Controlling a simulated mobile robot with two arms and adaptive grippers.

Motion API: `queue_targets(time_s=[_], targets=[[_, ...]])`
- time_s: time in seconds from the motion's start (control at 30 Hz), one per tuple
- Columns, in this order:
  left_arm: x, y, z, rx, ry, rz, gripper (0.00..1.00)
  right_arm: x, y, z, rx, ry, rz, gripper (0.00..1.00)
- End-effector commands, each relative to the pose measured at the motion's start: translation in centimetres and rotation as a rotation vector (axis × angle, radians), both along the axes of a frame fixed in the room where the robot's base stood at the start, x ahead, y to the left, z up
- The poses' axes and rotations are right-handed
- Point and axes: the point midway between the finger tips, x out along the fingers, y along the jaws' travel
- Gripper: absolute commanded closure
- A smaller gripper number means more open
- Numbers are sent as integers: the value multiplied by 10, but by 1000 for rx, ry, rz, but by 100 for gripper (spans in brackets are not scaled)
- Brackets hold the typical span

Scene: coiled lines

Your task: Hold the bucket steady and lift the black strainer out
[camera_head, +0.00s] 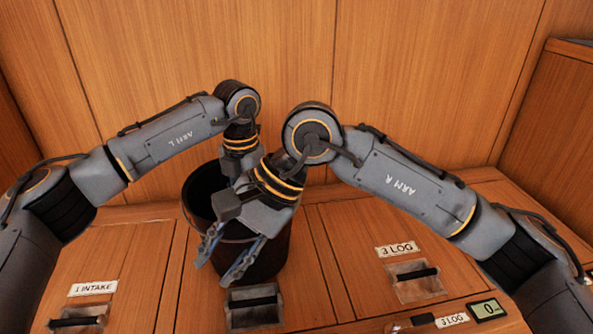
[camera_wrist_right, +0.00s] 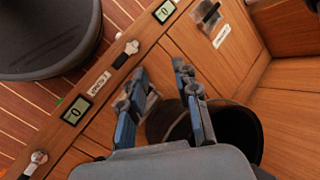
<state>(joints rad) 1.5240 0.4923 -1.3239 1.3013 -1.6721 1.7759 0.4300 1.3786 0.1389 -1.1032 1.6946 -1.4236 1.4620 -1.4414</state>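A dark bucket (camera_head: 268,262) stands on the wooden counter, and its dark side and opening also show in the wrist view (camera_wrist_right: 240,128). A thin curved line, perhaps its handle, crosses its front. I cannot make out the black strainer in the dark opening. My right gripper (camera_head: 222,262) is in front of the bucket's near left side, tilted down. Its blue-padded fingers are apart with nothing between them, as the wrist view (camera_wrist_right: 160,85) also shows. My left gripper (camera_head: 236,165) is over the bucket's back rim, its fingers hidden by my right gripper and the bucket.
The counter has panels with recessed handles, one in front of the bucket (camera_head: 254,306), one by the 3 LOG label (camera_head: 397,249) and one by the 1 INTAKE label (camera_head: 93,289). A small display (camera_head: 487,310) sits on the front edge. Wooden walls close the back and right.

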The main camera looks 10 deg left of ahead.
Motion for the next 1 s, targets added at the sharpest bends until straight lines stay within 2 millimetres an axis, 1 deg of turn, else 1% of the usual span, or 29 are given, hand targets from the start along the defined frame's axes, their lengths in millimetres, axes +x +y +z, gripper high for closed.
queue_targets(time_s=[0.03, 0.07, 0.1, 0.2, 0.3, 0.33, 0.4, 0.5, 0.57, 0.63, 0.77, 1.0], targets=[[0, 0, 0, 0, 0, 0, 62, 29, -9, 0, -66, -132, 1, 69], [0, 0, 0, 0, 0, 0, 62, 45, -16, 1, -105, -205, 5, 69], [0, 0, 0, 0, 0, 0, 62, 65, -25, 3, -157, -292, 10, 69], [0, 0, 0, 0, 0, 0, 62, 106, -48, 13, -277, -465, 20, 69], [0, 0, 0, 0, 0, 0, 62, 135, -67, 26, -370, -582, 27, 69], [0, 0, 0, 0, 0, 0, 62, 141, -71, 30, -392, -608, 27, 69], [0, 0, 0, 0, 0, 0, 62, 152, -80, 37, -433, -652, 30, 69], [0, 0, 0, 0, 0, 0, 62, 161, -86, 41, -466, -685, 32, 69], [0, 0, 0, 0, 0, 0, 62, 164, -88, 40, -475, -693, 33, 69], [0, 0, 0, 0, 0, 0, 62, 166, -88, 34, -476, -693, 34, 69], [0, 0, 0, 0, 0, 0, 62, 173, -85, 16, -475, -691, 35, 69], [0, 0, 0, 0, 0, 0, 62, 191, -79, -28, -473, -690, 34, 69]])
